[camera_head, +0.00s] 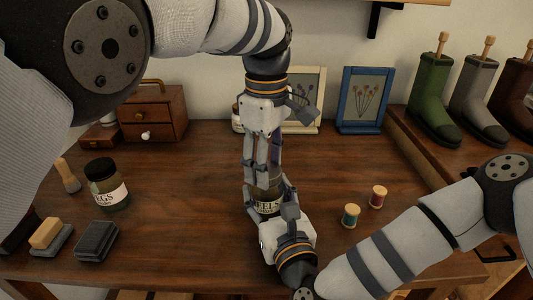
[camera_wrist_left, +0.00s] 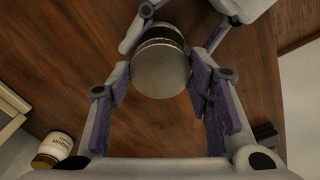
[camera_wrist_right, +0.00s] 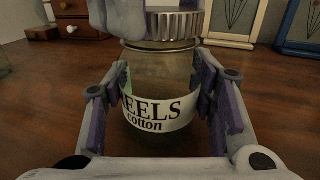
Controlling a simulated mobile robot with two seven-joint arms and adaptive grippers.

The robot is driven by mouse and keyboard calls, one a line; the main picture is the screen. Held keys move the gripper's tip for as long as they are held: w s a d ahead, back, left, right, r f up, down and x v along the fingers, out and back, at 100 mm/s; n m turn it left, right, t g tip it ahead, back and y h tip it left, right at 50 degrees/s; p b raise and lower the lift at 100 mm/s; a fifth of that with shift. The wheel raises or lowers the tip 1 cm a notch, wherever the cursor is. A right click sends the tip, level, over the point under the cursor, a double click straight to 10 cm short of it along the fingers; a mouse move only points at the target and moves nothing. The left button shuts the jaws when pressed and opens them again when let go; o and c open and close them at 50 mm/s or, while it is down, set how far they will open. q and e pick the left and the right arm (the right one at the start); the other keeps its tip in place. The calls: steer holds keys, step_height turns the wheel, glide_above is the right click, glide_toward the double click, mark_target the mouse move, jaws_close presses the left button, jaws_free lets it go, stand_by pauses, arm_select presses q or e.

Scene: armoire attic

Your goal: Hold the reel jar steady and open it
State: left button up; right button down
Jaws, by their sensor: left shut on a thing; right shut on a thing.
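The reel jar (camera_head: 268,205) stands upright on the table in front of me, its glass body labelled "REELS cotton" in the right wrist view (camera_wrist_right: 160,112). Its silver ribbed lid (camera_wrist_right: 174,25) sits on top and shows from above in the left wrist view (camera_wrist_left: 161,70). My left gripper (camera_head: 262,172) points down from above and is shut on the lid, with a finger on each side. My right gripper (camera_head: 270,207) comes in low from the front and is shut around the jar's body. The fingers hide part of the jar in the head view.
A dark-lidded "EGS" jar (camera_head: 108,187), a brush and blocks stand at left. Two thread spools, green (camera_head: 351,215) and red (camera_head: 377,197), stand right of the reel jar. A small drawer chest (camera_head: 152,115) and picture frames (camera_head: 365,100) are at the back, boots (camera_head: 433,95) at right.

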arm_select(q)
steer(key=shift+r, duration=0.15)
stand_by(0.3)
steer(key=shift+r, duration=0.95)
steer(key=shift+r, duration=0.1)
step_height(320, 180, up, 4)
steer(key=shift+f, duration=0.1)
arm_select(e)
steer(key=c, duration=0.6)
jaws_free()
steer(key=shift+s, duration=0.1)
